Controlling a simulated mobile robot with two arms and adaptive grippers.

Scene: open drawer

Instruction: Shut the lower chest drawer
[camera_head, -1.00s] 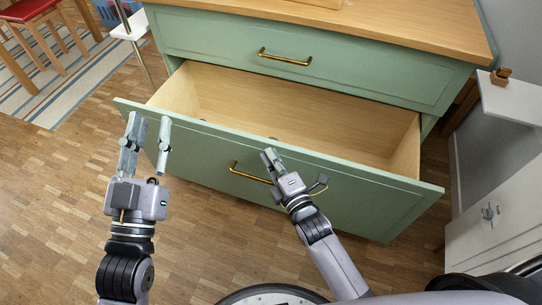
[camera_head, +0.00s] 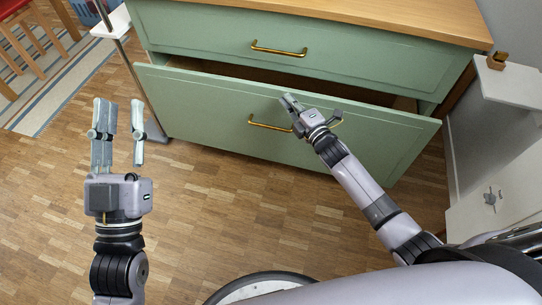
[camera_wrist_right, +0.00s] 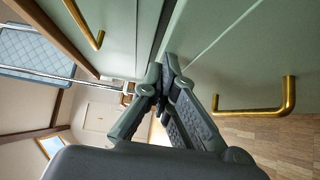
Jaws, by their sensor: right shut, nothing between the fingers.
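The lower chest drawer (camera_head: 220,103) is a green front with a brass handle (camera_head: 270,124). It stands partly open, with a dark gap above its front edge below the upper drawer (camera_head: 210,35). My right gripper (camera_head: 289,101) is shut and empty, its tips at the upper part of the lower drawer's front, just right of and above the handle. In the right wrist view the closed fingers (camera_wrist_right: 168,68) are at the drawer front, with its handle (camera_wrist_right: 285,100) at right. My left gripper (camera_head: 120,108) is open and empty over the floor, left of the drawer.
The chest's wooden top (camera_head: 400,18) is at the back. A white shelf (camera_head: 510,82) with a small pot stands at right, above a white cabinet (camera_head: 500,200). A red chair and striped rug (camera_head: 50,95) are at far left. Wooden floor in front is clear.

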